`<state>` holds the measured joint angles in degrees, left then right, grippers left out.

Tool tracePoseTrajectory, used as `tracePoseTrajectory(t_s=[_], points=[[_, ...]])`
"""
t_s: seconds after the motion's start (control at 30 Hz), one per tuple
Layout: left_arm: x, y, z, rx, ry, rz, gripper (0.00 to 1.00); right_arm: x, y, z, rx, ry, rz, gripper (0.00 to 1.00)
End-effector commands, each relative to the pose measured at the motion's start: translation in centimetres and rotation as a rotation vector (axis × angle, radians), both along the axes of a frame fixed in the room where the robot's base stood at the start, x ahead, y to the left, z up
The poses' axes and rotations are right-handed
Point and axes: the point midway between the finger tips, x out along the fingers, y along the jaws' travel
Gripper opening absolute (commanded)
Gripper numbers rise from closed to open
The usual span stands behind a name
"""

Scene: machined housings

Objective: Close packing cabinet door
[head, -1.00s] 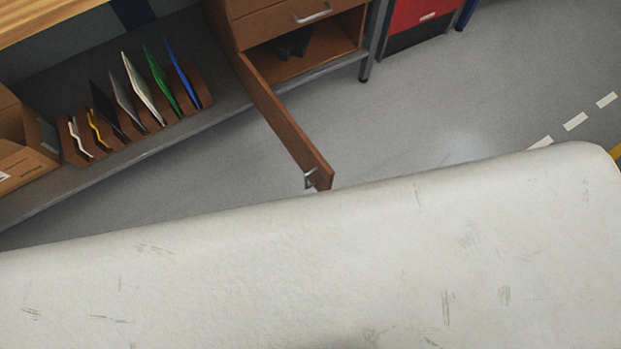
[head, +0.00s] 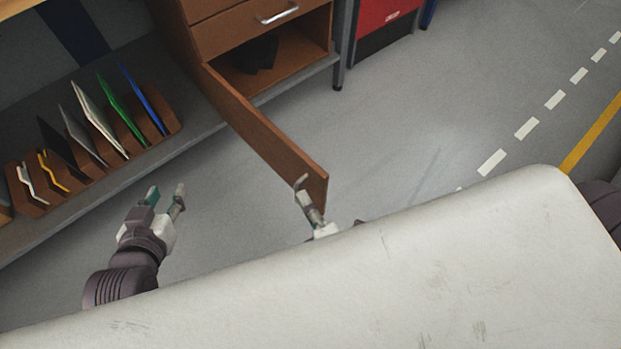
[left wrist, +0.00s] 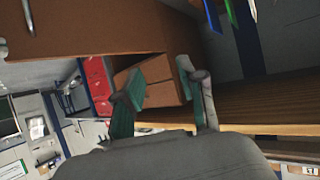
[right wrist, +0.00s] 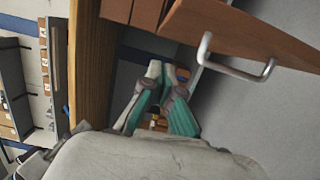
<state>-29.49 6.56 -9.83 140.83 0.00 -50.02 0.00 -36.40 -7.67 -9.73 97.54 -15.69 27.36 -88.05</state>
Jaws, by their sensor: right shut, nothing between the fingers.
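The brown packing cabinet door (head: 270,140) stands wide open in the head view, swung out from the cabinet (head: 225,30) over the floor. Its metal handle (right wrist: 235,68) shows in the right wrist view. My right gripper (head: 302,184) is at the door's free end, in front of its handle side; it is shut and empty. Its fingers (right wrist: 167,82) show beside the handle, not around it; contact is unclear. My left gripper (head: 166,190) is open and empty, left of the door, and its spread fingers (left wrist: 162,82) show in the left wrist view.
Dark items (head: 262,53) lie inside the open cabinet compartment, below a drawer (head: 262,25). A rack with folders (head: 90,125) stands on the grey shelf left. A red cabinet (head: 385,15) stands at the back. Floor (head: 410,120) right of the door is clear.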

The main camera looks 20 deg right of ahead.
Motion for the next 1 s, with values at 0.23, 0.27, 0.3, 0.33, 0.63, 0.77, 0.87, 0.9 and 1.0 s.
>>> tracePoseTrajectory(t_s=[0.23, 0.27, 0.3, 0.33, 0.63, 0.77, 0.87, 0.9, 1.0], points=[[2.2, -1.1, 3.5, -0.056, -0.233, -0.016, 0.4, 4.0, -0.7, -0.2, -0.004, 0.0, 0.002, 0.0], [2.4, -1.2, 3.8, -0.06, -0.253, -0.017, 0.4, 4.2, -1.1, -0.2, -0.003, 0.0, 0.002, 0.0], [2.5, -1.3, 4.2, -0.066, -0.276, -0.019, 0.4, 4.4, -1.5, -0.2, -0.003, 0.0, 0.002, 0.0], [2.6, -1.4, 4.5, -0.07, -0.292, -0.02, 0.4, 4.5, -1.8, -0.1, -0.002, 0.0, 0.001, 0.0], [2.9, -1.6, 5.7, -0.086, -0.357, -0.024, 0.4, 5.0, -3.0, -0.1, 0.0, 0.003, 0.0, 0.0], [2.9, -1.6, 5.7, -0.086, -0.356, -0.024, 0.4, 5.0, -3.0, -0.1, 0.0, 0.003, 0.0, 0.0], [2.9, -1.6, 5.7, -0.085, -0.355, -0.023, 0.4, 5.0, -3.0, -0.1, 0.0, 0.003, 0.0, 0.0], [2.9, -1.6, 5.7, -0.085, -0.355, -0.023, 0.4, 5.0, -3.1, -0.1, 0.001, 0.002, 0.001, 0.0], [2.9, -1.6, 5.7, -0.086, -0.356, -0.023, 0.4, 5.1, -3.4, -0.1, -0.001, 0.002, 0.009, 0.0]])
